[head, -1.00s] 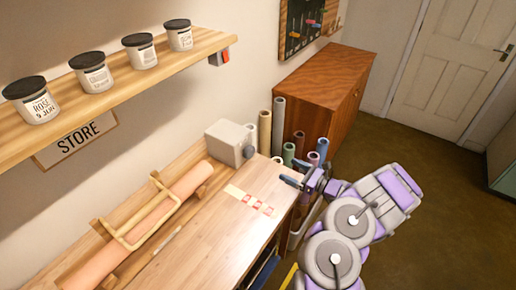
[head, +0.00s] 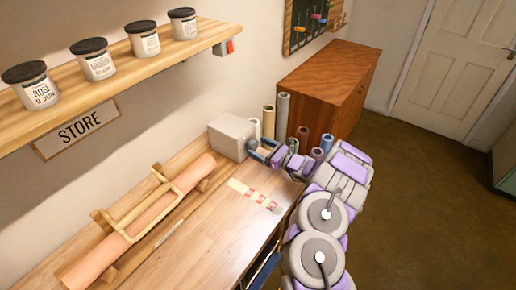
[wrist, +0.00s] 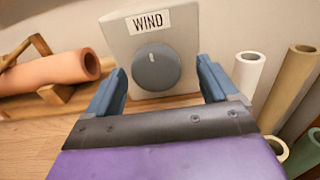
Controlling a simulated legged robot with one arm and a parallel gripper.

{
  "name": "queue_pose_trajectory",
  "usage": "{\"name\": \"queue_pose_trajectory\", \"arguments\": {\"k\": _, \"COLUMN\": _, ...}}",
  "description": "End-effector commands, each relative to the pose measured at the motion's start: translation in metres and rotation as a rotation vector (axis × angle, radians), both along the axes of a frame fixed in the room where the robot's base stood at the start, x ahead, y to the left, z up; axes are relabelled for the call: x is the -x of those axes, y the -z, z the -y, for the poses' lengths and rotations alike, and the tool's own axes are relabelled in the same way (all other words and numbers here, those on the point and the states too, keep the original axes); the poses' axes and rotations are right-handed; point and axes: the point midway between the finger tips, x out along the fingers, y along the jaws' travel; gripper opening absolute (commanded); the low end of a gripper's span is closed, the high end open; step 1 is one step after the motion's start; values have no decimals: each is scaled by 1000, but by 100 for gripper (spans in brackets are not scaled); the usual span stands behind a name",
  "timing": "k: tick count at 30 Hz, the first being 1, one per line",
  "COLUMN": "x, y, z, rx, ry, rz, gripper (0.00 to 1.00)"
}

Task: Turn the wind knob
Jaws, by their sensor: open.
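The wind knob (wrist: 157,67) is a round dark grey dial with a pale mark near its top. It sits on the front of a light grey box (head: 230,136) under a label reading WIND (wrist: 148,22). The box stands on the wooden table against the wall. My gripper (head: 262,152) is open in front of the box. In the wrist view its two blue fingers stand left and right of the knob, with a gap on each side. In the head view the fingers largely hide the knob.
A pink roll (head: 145,220) in a wooden frame lies on the table to the left. A strip with red marks (head: 254,194) lies in front of the box. Several upright rolls (head: 282,115) stand right of the table by a brown cabinet (head: 325,85). A jar shelf (head: 110,85) hangs above.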

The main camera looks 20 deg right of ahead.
Motion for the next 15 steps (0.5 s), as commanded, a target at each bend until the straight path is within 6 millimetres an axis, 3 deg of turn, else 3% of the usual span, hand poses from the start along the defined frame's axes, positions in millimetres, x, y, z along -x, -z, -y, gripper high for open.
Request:
{"name": "queue_pose_trajectory", "arguments": {"k": 4, "x": -10, "y": 0, "z": -8, "rx": 1, "ry": -3, "rz": 1, "gripper": 87}}
{"name": "queue_pose_trajectory", "arguments": {"k": 15, "x": -12, "y": 0, "z": -6, "rx": -4, "ry": -1, "rz": 0, "gripper": 84}}
